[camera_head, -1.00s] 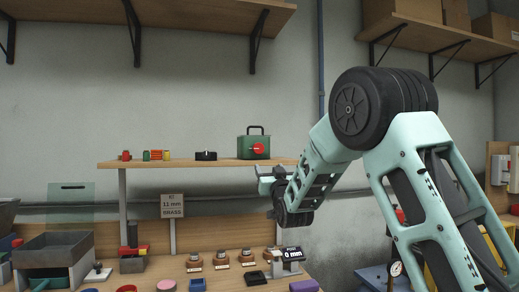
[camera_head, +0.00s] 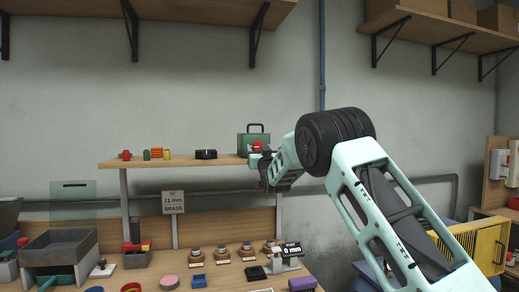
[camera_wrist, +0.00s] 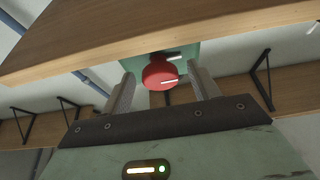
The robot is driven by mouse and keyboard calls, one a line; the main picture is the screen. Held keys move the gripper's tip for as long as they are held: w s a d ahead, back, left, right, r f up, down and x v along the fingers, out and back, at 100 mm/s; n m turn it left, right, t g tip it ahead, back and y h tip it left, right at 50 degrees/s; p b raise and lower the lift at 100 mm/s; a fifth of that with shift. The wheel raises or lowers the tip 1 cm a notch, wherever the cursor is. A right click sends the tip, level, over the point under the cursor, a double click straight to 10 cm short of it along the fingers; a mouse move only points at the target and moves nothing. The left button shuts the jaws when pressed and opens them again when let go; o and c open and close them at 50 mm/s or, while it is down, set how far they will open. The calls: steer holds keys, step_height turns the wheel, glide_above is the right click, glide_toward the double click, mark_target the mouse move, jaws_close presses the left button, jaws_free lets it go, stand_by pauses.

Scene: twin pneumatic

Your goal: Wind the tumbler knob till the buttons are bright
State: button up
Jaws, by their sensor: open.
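A green box (camera_head: 246,142) with a black handle stands at the right end of the wooden shelf. A round red knob (camera_wrist: 160,74) is on its face; a white bar shows on the knob in the wrist view. My gripper (camera_head: 256,158) is at the box's front in the head view and partly covers the knob (camera_head: 257,146). In the wrist view my gripper's fingers (camera_wrist: 162,82) are open, one on each side of the knob, with a gap to each. I cannot make out any lit buttons.
The shelf board (camera_head: 170,162) lies close to the gripper and crosses the wrist view's top (camera_wrist: 120,35). A black block (camera_head: 206,154) and small coloured blocks (camera_head: 153,154) sit along it.

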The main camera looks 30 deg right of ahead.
steer(key=c, duration=0.9)
steer(key=shift+c, duration=0.2)
steer(key=shift+b, duration=0.3)
